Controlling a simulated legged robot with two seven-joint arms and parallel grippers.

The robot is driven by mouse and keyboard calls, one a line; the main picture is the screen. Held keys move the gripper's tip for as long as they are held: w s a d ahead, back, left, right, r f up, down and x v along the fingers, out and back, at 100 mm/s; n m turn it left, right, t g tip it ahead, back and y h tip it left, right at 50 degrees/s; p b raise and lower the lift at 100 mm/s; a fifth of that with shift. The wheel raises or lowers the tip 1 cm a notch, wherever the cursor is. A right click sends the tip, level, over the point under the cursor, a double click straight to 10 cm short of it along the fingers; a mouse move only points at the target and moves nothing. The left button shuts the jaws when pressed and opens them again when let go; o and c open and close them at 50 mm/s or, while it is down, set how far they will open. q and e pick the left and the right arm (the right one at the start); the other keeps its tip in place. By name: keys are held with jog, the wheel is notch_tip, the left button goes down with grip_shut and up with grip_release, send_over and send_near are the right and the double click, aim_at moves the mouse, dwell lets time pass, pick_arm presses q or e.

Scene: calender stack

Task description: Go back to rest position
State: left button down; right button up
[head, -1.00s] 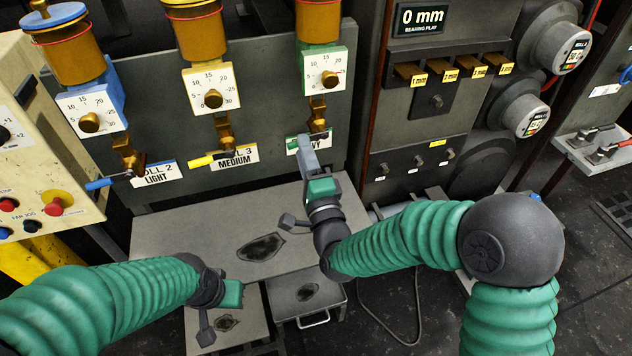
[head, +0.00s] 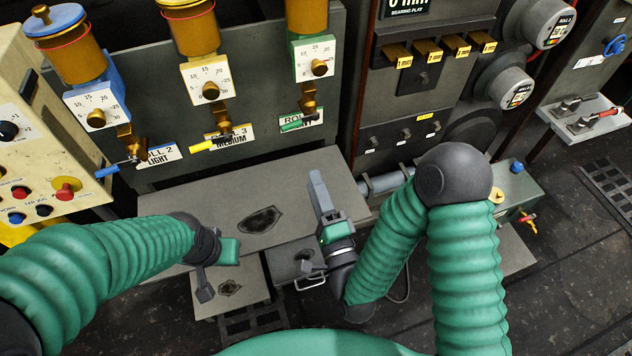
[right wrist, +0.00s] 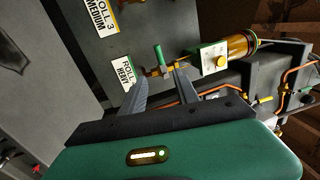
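My right gripper (head: 321,192) is raised over the grey step in the head view, apart from the panel. In the right wrist view its two fingers (right wrist: 161,78) are spread with nothing between them. The green valve handle (head: 291,126) of the heavy roll is in front of its label, clear of the gripper; it also shows beyond the fingers in the right wrist view (right wrist: 158,54). My left gripper (head: 229,251) hangs low at the left over the step; its fingers are not clear.
The valve panel has a blue handle (head: 107,171) and a yellow handle (head: 201,146) at its lower edge. A cream control box (head: 35,150) stands at the left. The grey step (head: 300,195) lies below the panel. A grey-green box (head: 515,190) stands right of my right arm.

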jog(key=w+d+f+n+g+h, duration=0.2)
jog(key=d+f+n+g, duration=0.4)
jog(key=f+n+g, duration=0.3)
jog(key=s+d+n+g+h, duration=0.4)
jog(key=s+d+n+g, duration=0.25)
jog(key=s+d, duration=0.7)
notch_tip(320, 180, up, 16)
jog(key=g+p, duration=0.1)
jog(key=p, duration=1.5)
jog(key=shift+s+a+m+p, duration=0.15)
jog(key=shift+s+m+p, duration=0.15)
jog(key=shift+s+m, duration=0.05)
jog(key=shift+r, duration=0.1)
